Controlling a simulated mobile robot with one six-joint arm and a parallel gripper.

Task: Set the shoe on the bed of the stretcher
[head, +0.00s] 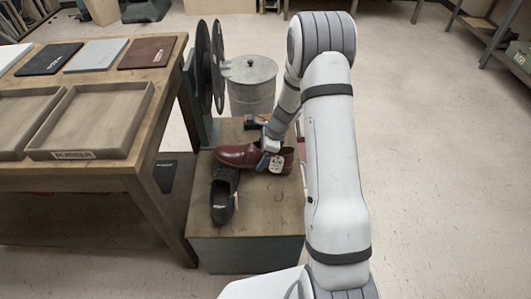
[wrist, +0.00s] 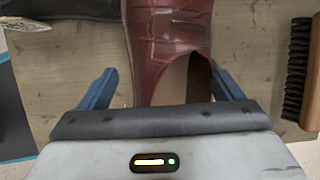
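A dark red leather shoe (head: 236,154) lies on its side or flat, I cannot tell which, across the wooden top of a low box (head: 262,222); a pale tag (head: 277,164) shows by it. My gripper (head: 270,150) is down at the shoe's right part in the head view. My arm hides part of the box top. I cannot make out a stretcher bed in either view.
A black shoe (head: 222,195) lies at the box's left. A brush (wrist: 298,70) lies right of the gripper in the wrist view. Dark wheels (head: 203,70) and a metal bin (head: 250,85) stand behind.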

